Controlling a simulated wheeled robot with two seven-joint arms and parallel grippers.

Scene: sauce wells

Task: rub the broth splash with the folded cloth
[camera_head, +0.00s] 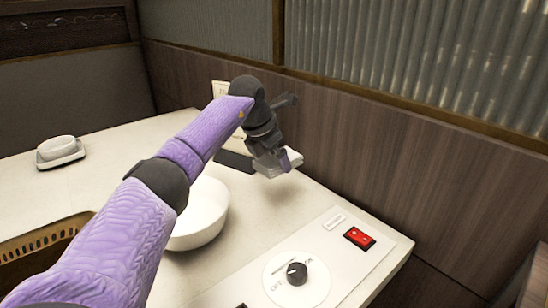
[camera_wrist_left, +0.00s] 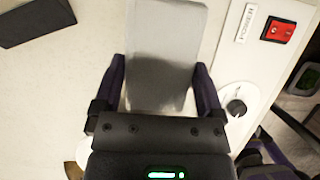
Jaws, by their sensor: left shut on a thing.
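My left gripper (camera_head: 284,160) is over the far part of the pale table, near the wooden partition. It is shut on the folded cloth (camera_head: 292,155), a flat whitish-grey block. In the left wrist view the cloth (camera_wrist_left: 165,45) reaches forward from between the two fingers of my left gripper (camera_wrist_left: 159,75), with a dark shadow over its near half. Whether the cloth touches the table is hard to tell. I cannot make out the broth splash in either view; it may be hidden by the cloth or arm. My right gripper is not in view.
A white bowl (camera_head: 204,218) stands below my left forearm. A dark flat object (camera_head: 234,161) lies beside the gripper. A control panel with a knob (camera_head: 297,273) and red switch (camera_head: 359,238) is at the right. A white dish (camera_head: 60,150) and wicker basket (camera_head: 38,243) are at the left.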

